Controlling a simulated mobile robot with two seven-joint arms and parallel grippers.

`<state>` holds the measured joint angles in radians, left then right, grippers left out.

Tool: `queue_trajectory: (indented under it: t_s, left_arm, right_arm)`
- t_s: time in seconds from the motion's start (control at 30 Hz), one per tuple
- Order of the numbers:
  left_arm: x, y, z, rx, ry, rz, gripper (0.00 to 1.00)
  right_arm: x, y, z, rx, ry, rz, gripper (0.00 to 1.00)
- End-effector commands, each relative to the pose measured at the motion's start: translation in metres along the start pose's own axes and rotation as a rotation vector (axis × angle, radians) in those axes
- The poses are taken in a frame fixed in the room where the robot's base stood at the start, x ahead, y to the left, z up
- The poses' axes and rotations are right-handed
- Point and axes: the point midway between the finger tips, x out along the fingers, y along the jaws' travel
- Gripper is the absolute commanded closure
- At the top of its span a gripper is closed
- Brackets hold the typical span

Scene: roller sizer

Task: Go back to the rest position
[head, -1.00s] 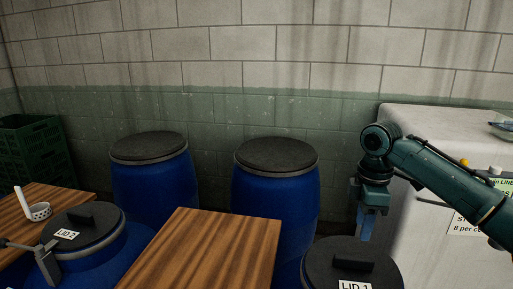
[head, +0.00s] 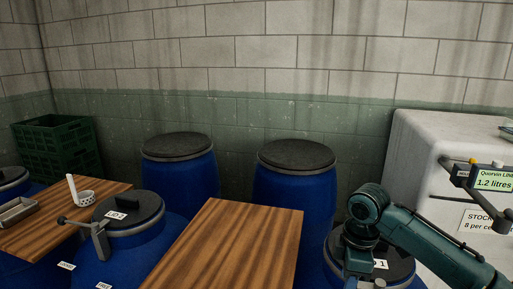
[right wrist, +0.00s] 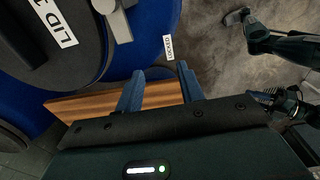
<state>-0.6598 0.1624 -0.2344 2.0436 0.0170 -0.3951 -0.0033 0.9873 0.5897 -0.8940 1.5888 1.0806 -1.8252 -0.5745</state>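My right arm comes in from the right in the head view. Its gripper is in front of the lid marked 1 (head: 400,262) and partly covers it, with the fingers hidden there. In the right wrist view my right gripper (right wrist: 160,82) has its two blue fingers apart and nothing between them. Beside them is the blue drum (right wrist: 158,22) with the dark LID 1 (right wrist: 88,50). A LOCKED tag shows on the drum's side. My left gripper is not in the head view; a teal arm-like part at the upper right of the wrist view is unclear.
A wooden table (head: 232,240) stands at the centre, its top bare. A drum with lid 2 (head: 140,208) and a lever clamp is on the left, by another table (head: 50,240) holding a cup (head: 84,197). Two drums (head: 180,185) stand behind. A pale cabinet (head: 430,150) is at right.

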Motion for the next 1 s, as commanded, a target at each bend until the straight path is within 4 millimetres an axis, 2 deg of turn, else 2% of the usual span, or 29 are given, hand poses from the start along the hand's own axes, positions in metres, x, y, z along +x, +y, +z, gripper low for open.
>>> queue_trajectory:
  t_s: [0.03,0.2,0.33,0.47,0.67,1.0]
  left_arm:
    - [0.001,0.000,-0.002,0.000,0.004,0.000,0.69]
    - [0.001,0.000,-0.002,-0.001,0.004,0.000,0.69]
    - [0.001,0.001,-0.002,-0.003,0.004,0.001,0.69]
    - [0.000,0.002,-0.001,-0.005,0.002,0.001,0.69]
    - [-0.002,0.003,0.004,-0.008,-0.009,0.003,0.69]
    - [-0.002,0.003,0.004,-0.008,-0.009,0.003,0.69]
  right_arm:
    - [0.018,-0.016,-0.011,-0.001,0.021,-0.006,0.62]
    - [0.066,-0.067,-0.040,0.068,0.116,0.011,0.62]
    - [0.091,-0.108,-0.051,0.185,0.204,0.024,0.62]
    - [0.108,-0.145,-0.050,0.353,0.277,0.038,0.62]
    - [0.120,-0.192,-0.017,0.675,0.323,0.077,0.62]
    - [0.121,-0.248,0.064,1.091,0.238,0.185,0.62]
